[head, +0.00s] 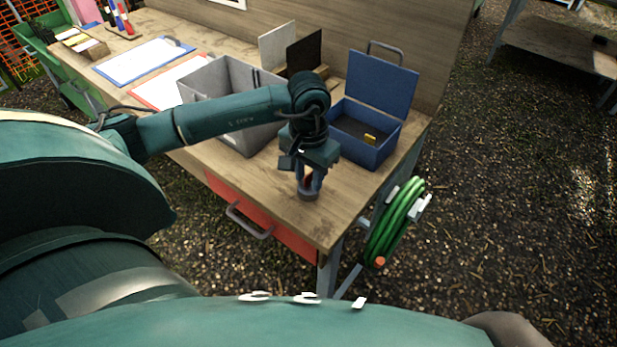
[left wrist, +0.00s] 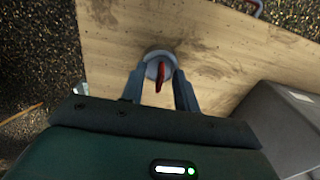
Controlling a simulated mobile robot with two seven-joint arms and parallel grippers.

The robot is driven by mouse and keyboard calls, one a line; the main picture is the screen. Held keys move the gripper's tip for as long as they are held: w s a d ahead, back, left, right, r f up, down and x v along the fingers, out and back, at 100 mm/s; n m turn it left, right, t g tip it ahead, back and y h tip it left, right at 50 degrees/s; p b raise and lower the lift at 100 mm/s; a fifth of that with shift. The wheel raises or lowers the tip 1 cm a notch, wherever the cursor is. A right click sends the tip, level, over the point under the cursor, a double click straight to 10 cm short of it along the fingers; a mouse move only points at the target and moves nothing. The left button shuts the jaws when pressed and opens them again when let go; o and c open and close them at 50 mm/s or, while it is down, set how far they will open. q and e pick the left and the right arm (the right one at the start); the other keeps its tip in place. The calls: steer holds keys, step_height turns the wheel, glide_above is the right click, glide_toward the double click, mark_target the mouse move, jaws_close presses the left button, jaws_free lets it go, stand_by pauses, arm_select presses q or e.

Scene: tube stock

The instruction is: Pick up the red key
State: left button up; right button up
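The red key (left wrist: 161,73) stands up from a small round grey base (left wrist: 158,60) on the workbench in the left wrist view. In the head view a bit of the red key (head: 308,181) shows between my fingers, above the grey base (head: 308,196) near the bench's front right corner. My left gripper (head: 309,186) points down over it. In the left wrist view its two fingers (left wrist: 160,82) are apart, one on each side of the key, with gaps between them and the key. My right gripper is not in view.
A grey bin (head: 207,82) stands left of my gripper on the wooden bench (head: 262,187). An open blue box (head: 365,150) with a yellow item is behind right. A green hose reel (head: 396,222) hangs at the bench's right end. Clipboards (head: 143,62) lie farther left.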

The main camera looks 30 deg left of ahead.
arm_select(q)
steer(key=shift+c, duration=0.4)
jaws_close()
